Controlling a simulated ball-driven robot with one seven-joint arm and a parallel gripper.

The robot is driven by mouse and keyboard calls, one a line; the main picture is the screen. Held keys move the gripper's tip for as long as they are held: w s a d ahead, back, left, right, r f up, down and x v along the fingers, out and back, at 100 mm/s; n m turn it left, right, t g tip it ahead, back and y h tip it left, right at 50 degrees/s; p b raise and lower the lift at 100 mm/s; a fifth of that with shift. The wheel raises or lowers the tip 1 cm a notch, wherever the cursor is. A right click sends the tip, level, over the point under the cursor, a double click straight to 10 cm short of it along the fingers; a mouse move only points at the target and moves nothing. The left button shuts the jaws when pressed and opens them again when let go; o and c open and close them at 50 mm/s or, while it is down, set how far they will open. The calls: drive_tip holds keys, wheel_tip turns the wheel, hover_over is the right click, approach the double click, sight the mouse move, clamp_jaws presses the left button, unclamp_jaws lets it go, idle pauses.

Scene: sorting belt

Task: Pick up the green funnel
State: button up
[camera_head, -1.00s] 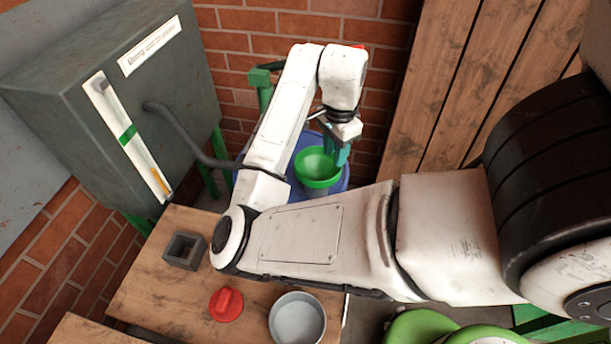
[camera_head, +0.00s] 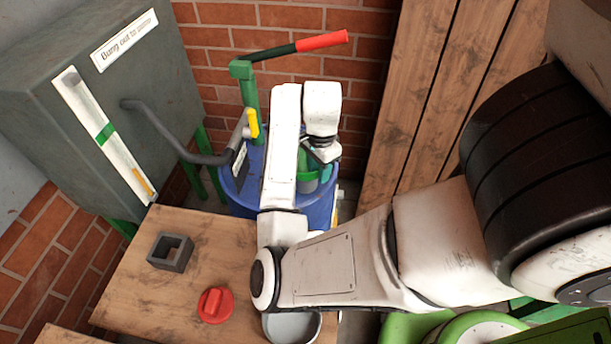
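The green funnel is mostly hidden now; a green curved part (camera_head: 308,186), likely its side, shows just beside my arm's end over the blue drum (camera_head: 320,214). My gripper (camera_head: 325,174) points down there, its teal finger seen in part beside the green. The fingertips are covered, so I cannot tell whether they are closed on the funnel or whether the funnel touches the drum.
A green hand pump (camera_head: 249,100) with a red-ended lever (camera_head: 320,41) and a yellow-tipped nozzle (camera_head: 252,124) stands at the drum. A grey tank (camera_head: 95,110) is at left. The wooden table (camera_head: 225,245) holds a grey square block (camera_head: 170,251), a red cap (camera_head: 215,305) and a grey bowl (camera_head: 292,328).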

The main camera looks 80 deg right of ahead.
clamp_jaws()
idle(1.4)
